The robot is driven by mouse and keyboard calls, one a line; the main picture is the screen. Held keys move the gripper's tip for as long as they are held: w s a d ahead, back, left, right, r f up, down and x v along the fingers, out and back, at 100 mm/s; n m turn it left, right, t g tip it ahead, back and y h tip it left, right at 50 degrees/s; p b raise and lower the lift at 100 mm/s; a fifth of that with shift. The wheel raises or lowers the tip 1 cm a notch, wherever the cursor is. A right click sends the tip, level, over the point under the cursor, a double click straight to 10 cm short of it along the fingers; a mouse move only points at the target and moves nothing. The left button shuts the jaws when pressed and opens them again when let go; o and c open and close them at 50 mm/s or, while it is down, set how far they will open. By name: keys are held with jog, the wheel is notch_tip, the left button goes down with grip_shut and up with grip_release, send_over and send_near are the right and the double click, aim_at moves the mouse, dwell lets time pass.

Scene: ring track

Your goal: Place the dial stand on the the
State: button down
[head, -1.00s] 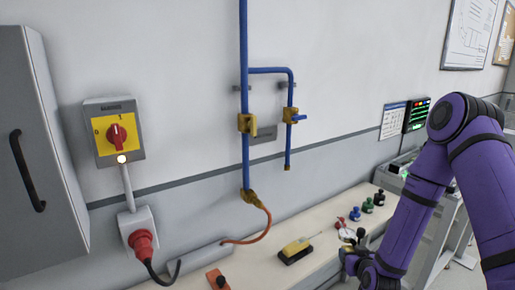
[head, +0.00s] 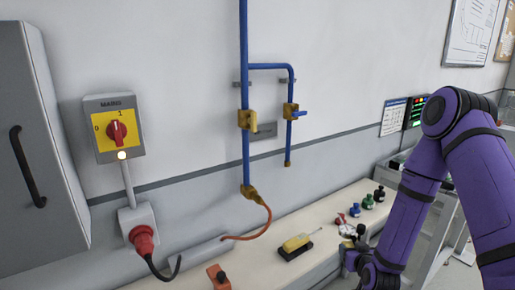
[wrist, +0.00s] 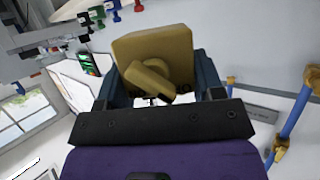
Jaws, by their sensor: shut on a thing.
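My gripper (wrist: 160,92) is shut on a tan, blocky thing with a rounded knob-like part (wrist: 152,48) in the wrist view. It sits between the two dark fingers. I take it for the dial stand, but I see no dial face. In the head view my gripper (head: 352,256) is low at the right, over the far part of the bench (head: 330,215). The held thing is small and partly hidden there. The task's target place is not clearly named, and I cannot tell which thing it is.
Blue pipes (head: 245,120) and a mains switch (head: 115,130) are on the wall.

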jog(key=shift+s+a, duration=0.1)
jog(key=shift+a, duration=0.45)
jog(key=s+a+f+n+g+y, duration=0.1)
jog(key=s+a+n+y, duration=0.15)
jog(key=s+a, duration=0.45)
jog(key=s+a+n+g+y, duration=0.1)
jog(key=s+a+n+y, duration=0.2)
jog(key=a, duration=0.7)
jog(key=s+a+f+n+y, duration=0.1)
jog(key=s+a+y, duration=0.1)
jog(key=s+a, duration=0.55)
jog(key=w+a, duration=0.2)
jog(key=w, duration=0.3)
jog(key=w+a+f, duration=0.1)
jog(key=w+a, duration=0.1)
jog(key=w, duration=0.4)
jog(key=w+a, duration=0.2)
jog(key=w, duration=0.3)
jog(key=shift+w+a+f, duration=0.2)
jog(key=shift+a+f, duration=0.1)
jog(key=shift+a, duration=0.1)
jog(key=shift+f, duration=1.75)
jog(key=shift+f, duration=0.1)
jog(key=shift+c, duration=1.2)
grip_release()
